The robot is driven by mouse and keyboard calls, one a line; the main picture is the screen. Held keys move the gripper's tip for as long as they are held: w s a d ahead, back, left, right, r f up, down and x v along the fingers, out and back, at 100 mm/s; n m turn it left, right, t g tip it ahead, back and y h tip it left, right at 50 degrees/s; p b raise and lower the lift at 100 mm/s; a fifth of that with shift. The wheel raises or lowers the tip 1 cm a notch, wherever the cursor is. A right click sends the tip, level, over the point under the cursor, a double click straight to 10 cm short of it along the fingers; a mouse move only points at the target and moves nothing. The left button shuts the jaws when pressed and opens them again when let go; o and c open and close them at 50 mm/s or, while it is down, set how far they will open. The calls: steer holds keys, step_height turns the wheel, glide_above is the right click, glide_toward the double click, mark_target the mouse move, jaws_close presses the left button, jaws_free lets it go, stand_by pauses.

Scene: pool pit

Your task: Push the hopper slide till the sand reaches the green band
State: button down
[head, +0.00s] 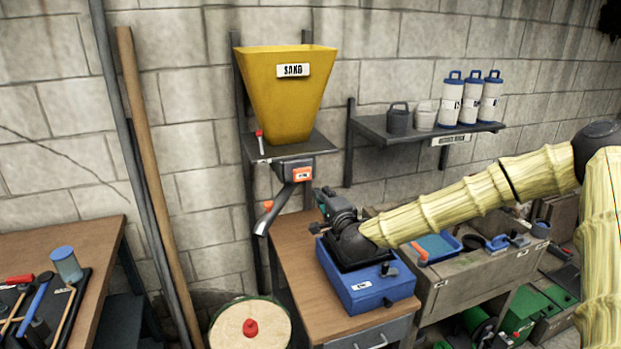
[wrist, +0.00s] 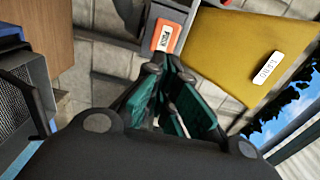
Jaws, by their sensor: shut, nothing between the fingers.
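The yellow hopper (head: 283,112), labelled SAND, hangs on the wall; it is also large at the upper right of the wrist view (wrist: 232,48). Below it is the dark slide housing with an orange-and-white push plate (head: 302,174), which shows at the top of the wrist view (wrist: 166,38). A grey chute (head: 272,212) with an orange knob slopes down to the left.
A wooden bench (head: 293,250) with a blue box (head: 370,292) lies under my gripper. A shelf (head: 400,136) with buckets and several white canisters is at the right. Poles (head: 150,170) lean at the left beside a tool table (head: 82,242).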

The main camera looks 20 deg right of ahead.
mark_target(308, 177)
steer(key=w+p, duration=0.3)
steer(key=w, duration=0.7)
steer(key=shift+a, duration=0.2)
steer(key=shift+w+f+b, duration=0.25)
steer(key=shift+w+b, duration=0.55)
steer(key=shift+b, duration=0.1)
steer(key=shift+w+b, duration=0.85)
steer(key=shift+w, duration=0.05)
steer(key=shift+w+r+b, duration=0.1)
steer(key=shift+w+b, duration=0.45)
steer(key=shift+w, duration=0.1)
steer(key=shift+w+r, duration=0.25)
